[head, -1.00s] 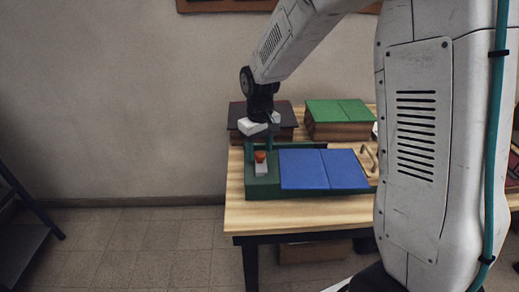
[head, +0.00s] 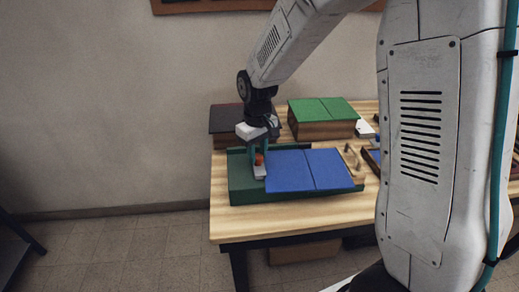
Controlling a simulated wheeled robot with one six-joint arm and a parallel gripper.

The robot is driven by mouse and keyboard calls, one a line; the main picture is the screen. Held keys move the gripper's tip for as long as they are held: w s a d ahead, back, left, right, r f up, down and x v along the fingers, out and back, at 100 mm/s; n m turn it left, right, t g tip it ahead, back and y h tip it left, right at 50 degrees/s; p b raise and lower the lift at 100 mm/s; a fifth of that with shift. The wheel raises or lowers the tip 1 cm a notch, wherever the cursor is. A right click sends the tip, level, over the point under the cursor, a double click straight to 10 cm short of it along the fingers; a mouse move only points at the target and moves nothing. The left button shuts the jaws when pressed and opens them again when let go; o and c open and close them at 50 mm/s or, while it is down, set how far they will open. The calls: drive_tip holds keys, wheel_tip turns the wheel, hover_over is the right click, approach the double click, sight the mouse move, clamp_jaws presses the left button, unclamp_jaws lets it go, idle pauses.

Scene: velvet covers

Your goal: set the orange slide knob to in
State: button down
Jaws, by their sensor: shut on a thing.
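The orange slide knob (head: 259,159) stands on a pale grey slide piece (head: 260,172) at the left part of a dark green box (head: 240,182). The slide piece is close against the left edge of the blue cover (head: 290,171) on that box. My gripper (head: 259,155) points down with its teal fingers at the knob and is shut on it. The fingers hide part of the knob.
A box with a green cover (head: 323,109) and a dark-covered box (head: 226,118) stand behind on the wooden table (head: 285,220). A wooden handle (head: 352,160) lies right of the blue cover. The table's front strip is clear.

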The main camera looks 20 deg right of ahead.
sight(257, 156)
drive_tip(key=c, duration=1.1)
unclamp_jaws()
drive_tip(key=shift+o, duration=0.2)
wheel_tip(257, 156, up, 8)
drive_tip(key=shift+f, duration=0.1)
drive_tip(key=s+d+r+m, duration=0.1)
drive_tip(key=s+r, duration=0.2)
drive_tip(key=s, duration=0.6)
drive_tip(key=s+d+r+m+t, duration=0.1)
drive_tip(key=s+d+r, duration=0.1)
drive_tip(key=s, duration=0.8)
drive_tip(key=s+d+r+m, duration=0.2)
drive_tip(key=s+r, duration=0.1)
drive_tip(key=s, duration=0.7)
drive_tip(key=shift+r, duration=0.35)
